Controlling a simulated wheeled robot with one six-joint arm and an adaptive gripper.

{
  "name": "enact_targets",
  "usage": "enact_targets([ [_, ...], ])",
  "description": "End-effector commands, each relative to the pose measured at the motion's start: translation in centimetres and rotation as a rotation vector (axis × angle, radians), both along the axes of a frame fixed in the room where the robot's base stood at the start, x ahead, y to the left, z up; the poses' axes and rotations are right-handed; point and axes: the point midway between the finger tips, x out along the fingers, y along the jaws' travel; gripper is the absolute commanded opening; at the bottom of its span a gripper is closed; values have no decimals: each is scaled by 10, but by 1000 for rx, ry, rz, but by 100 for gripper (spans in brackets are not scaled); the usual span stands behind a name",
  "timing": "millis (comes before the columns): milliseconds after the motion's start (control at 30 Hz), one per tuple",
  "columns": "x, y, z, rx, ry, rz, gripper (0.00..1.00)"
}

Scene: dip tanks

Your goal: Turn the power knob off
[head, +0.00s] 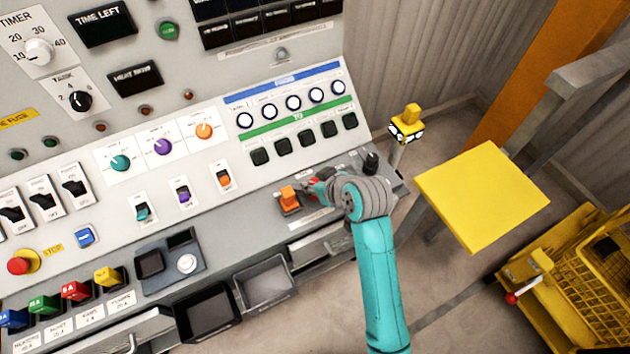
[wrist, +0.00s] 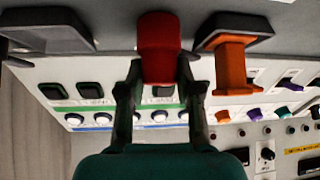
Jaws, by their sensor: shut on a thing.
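A red knob (wrist: 158,42) sits between my gripper's fingers (wrist: 159,70) in the wrist view, and the fingers are shut on it. In the head view my gripper (head: 324,186) reaches the sloped lower right part of the control panel, and only a little of the red knob (head: 314,187) shows beside it. An orange handle (head: 290,198) on a dark base stands just left of the gripper; it also shows right of the red knob in the wrist view (wrist: 231,62). The labels by these knobs are too small or hidden to read, so I cannot tell which is named power.
A black knob (head: 371,162) stands at the panel's right end. Green-strip buttons (head: 308,138) and coloured switches lie behind and left. Open grey bins (head: 264,284) hang below. A yellow-topped stand (head: 482,196) and a yellow crate (head: 590,275) are on the right.

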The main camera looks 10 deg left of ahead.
Motion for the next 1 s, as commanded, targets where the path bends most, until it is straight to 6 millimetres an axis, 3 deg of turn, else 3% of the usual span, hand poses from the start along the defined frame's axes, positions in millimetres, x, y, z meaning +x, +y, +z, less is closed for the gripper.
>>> enact_targets([
  [600,0,2,0,-1,-1,-576,0],
  [1000,0,1,0,-1,1,-854,0],
])
